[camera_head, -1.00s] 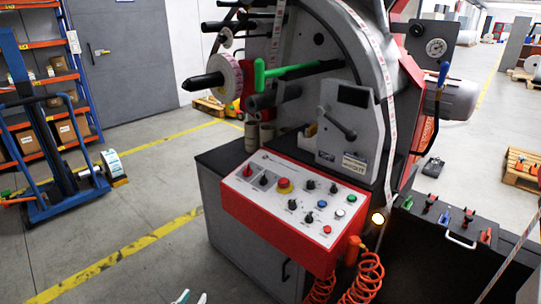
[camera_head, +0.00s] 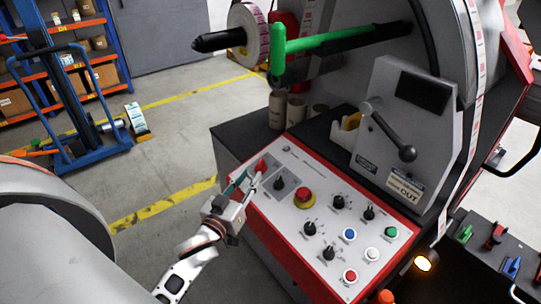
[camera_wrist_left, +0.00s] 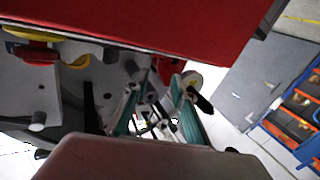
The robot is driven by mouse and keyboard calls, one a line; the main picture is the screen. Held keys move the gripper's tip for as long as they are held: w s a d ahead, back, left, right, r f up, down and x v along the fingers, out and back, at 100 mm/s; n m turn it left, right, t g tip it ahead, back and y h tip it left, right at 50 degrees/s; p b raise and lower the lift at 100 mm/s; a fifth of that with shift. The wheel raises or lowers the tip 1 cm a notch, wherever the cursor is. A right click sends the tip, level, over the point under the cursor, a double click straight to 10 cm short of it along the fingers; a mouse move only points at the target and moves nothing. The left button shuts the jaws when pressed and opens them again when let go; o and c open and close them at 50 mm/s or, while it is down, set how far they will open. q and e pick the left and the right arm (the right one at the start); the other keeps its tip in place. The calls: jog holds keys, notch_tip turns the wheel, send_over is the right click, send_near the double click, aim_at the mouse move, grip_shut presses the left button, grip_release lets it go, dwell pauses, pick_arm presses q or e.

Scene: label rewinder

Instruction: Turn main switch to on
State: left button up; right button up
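The control panel (camera_head: 318,215) is white with a red frame. A red rotary switch (camera_head: 262,165) stands at its upper left end, likely the main switch; its label is too small to read. My left gripper (camera_head: 246,182) is at that end of the panel, its tips close to the red switch. In the left wrist view the two teal-padded fingers (camera_wrist_left: 160,88) are apart, with a red knob (camera_wrist_left: 166,70) just past their tips. I cannot tell whether they touch it. My right gripper is not in view.
A red emergency stop (camera_head: 303,196) on a yellow ring, black knobs and coloured buttons sit right of the switch. Cardboard cores (camera_head: 278,108) stand behind the panel. A lever arm (camera_head: 388,128) is at the back right. A lit lamp (camera_head: 425,260) is at the right corner.

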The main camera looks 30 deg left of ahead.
aim_at(258, 166)
pick_arm(q)
jog(key=w, duration=0.7)
jog(key=shift+w+a, duration=0.1)
jog(key=shift+a, duration=0.3)
jog(key=shift+c, duration=0.4)
grip_shut()
